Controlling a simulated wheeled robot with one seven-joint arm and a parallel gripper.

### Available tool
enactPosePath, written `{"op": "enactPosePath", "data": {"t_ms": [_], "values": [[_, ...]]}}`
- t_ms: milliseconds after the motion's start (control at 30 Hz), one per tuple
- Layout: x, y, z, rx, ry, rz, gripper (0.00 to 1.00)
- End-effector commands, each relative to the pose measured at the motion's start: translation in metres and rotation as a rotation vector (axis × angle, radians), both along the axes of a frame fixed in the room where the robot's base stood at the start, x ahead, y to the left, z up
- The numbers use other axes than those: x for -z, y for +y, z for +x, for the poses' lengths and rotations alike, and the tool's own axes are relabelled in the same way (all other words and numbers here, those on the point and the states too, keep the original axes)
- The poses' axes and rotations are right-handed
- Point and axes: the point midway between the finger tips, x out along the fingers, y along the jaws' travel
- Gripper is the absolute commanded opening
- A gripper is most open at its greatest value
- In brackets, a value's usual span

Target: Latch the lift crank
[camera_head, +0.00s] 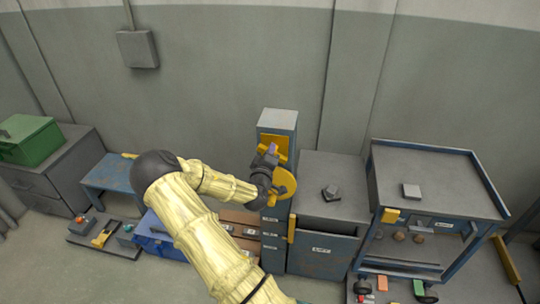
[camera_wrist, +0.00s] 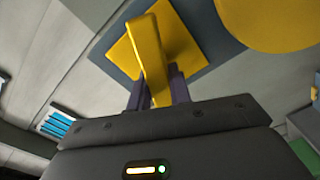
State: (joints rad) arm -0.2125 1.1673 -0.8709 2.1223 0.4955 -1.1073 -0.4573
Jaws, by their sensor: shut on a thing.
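A blue-grey post (camera_head: 278,120) stands against the wall in the head view, with a yellow plate and a yellow disc (camera_head: 285,182) on its front. In the wrist view a yellow lever (camera_wrist: 147,45) stands out in front of the square yellow plate (camera_wrist: 185,42), and the disc is at the upper right (camera_wrist: 270,18). My gripper (camera_wrist: 157,88) is shut on the lever, with its dark fingers on either side. In the head view my gripper (camera_head: 268,158) is at the post, partly hidden by my wrist. I cannot tell which yellow part is the crank, nor whether a latch is engaged.
A grey cabinet (camera_head: 330,215) stands close right of the post, and a blue-framed cart (camera_head: 435,180) stands farther right. A blue bench (camera_head: 108,174) and a green box (camera_head: 30,140) are at the left. The wall is close behind the post.

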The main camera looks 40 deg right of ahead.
Motion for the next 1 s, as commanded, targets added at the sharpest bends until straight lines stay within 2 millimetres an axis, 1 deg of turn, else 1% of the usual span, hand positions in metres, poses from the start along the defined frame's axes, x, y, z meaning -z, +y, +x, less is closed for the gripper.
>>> {"op": "enactPosePath", "data": {"t_ms": [33, 300, 500, 700, 1000], "values": [[0.0030, 0.0014, 0.0009, -0.003, 0.036, -0.031, 0.00], [0.0051, 0.0018, 0.0013, -0.004, 0.216, -0.183, 0.00], [0.0061, 0.0020, 0.0016, -0.003, 0.306, -0.260, 0.00], [0.0060, 0.0015, 0.0013, -0.003, 0.353, -0.300, 0.00], [0.0062, 0.0017, 0.0013, -0.003, 0.366, -0.309, 0.00]]}}
